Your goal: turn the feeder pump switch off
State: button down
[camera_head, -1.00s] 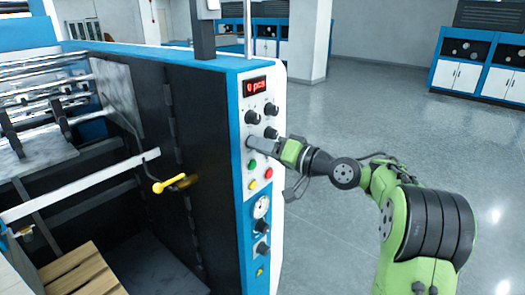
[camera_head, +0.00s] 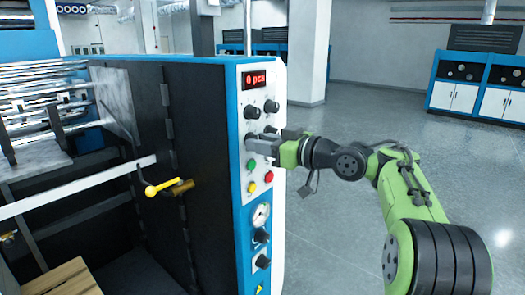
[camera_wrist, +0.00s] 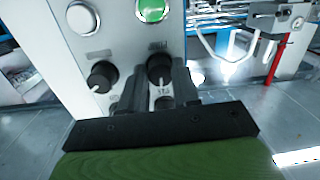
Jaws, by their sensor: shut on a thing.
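A white control panel (camera_head: 260,190) on the blue-edged machine carries several black rotary switches. My gripper (camera_head: 262,146) reaches in from the right and is shut on the left switch of the second row (camera_head: 251,141). In the wrist view, that black switch (camera_wrist: 160,67) shows between the ends of my two dark fingers, its white mark toward the lower side of the picture. A neighbouring switch (camera_wrist: 102,76) is left of the fingers. The labels are too small to read, so I cannot confirm which is the feeder pump's.
Above are a red display (camera_head: 255,79) and two more switches. Below are green (camera_head: 251,164), red (camera_head: 268,175) and yellow (camera_head: 251,186) buttons and a gauge (camera_head: 261,215). The floor (camera_head: 350,130) right of the machine is clear.

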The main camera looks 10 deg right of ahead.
jog(key=shift+f+n+b, duration=0.1)
jog(key=shift+n+b, duration=0.2)
jog(key=shift+n, duration=0.1)
dwell(0.3)
jog(key=c, duration=0.8)
grip_release()
jog(key=shift+s, duration=0.1)
jog(key=v, duration=1.5)
jog(key=shift+s+d+p, duration=0.2)
jog(key=shift+p, duration=0.1)
